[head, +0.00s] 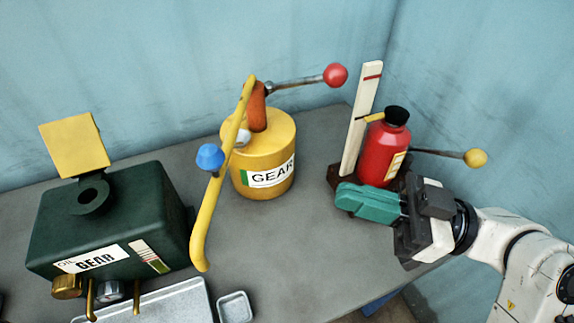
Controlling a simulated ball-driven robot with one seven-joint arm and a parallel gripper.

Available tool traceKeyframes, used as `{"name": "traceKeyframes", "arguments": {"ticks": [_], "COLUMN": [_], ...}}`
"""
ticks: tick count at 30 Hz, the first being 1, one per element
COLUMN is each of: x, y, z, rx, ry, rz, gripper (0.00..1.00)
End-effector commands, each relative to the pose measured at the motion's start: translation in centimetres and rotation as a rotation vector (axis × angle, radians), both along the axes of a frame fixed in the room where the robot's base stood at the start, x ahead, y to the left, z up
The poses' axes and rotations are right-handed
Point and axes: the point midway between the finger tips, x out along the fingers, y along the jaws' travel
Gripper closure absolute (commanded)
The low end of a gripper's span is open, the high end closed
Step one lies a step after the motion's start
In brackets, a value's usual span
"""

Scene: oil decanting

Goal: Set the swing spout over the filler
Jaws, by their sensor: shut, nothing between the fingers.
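The swing spout (205,220) is a long yellow tube running from the top of the yellow GEAR drum (262,150) toward the front left. A blue knob (210,157) sits beside its upper part. Its bent outlet end hangs to the right of the dark green GEAR tank (115,225), apart from the filler. The filler (90,195) is a round dark opening on the tank's top, with a yellow flap (74,145) standing open behind it. My gripper (346,196) is shut and empty, right of the drum and in front of the red bottle, apart from the spout.
A red bottle (382,152) with a yellow-knobbed lever stands at right beside a pale upright strip (362,115). The drum's pump handle ends in a red ball (335,75). A metal tray (165,303) and small dish (235,307) lie in front. Bare bench lies between drum and gripper.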

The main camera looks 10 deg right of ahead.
Motion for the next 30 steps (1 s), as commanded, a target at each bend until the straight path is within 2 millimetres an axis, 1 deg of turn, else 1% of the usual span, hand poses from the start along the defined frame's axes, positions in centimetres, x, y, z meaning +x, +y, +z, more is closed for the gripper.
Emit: {"name": "traceKeyframes", "arguments": {"ticks": [5,15,19,24,30], "x": [0.5,2.5,3.2,3.8,4.0], "y": [2.2,8.4,10.4,12.1,12.8], "z": [0.7,2.1,2.5,2.7,2.6], "rx": [0.0,0.001,0.0,0.0,-0.001], "ry": [0.002,0.002,0.002,0.003,0.001], "rz": [0.007,0.006,0.005,0.003,0.001], "gripper": [1.0,1.0,1.0,1.0,1.0]}}
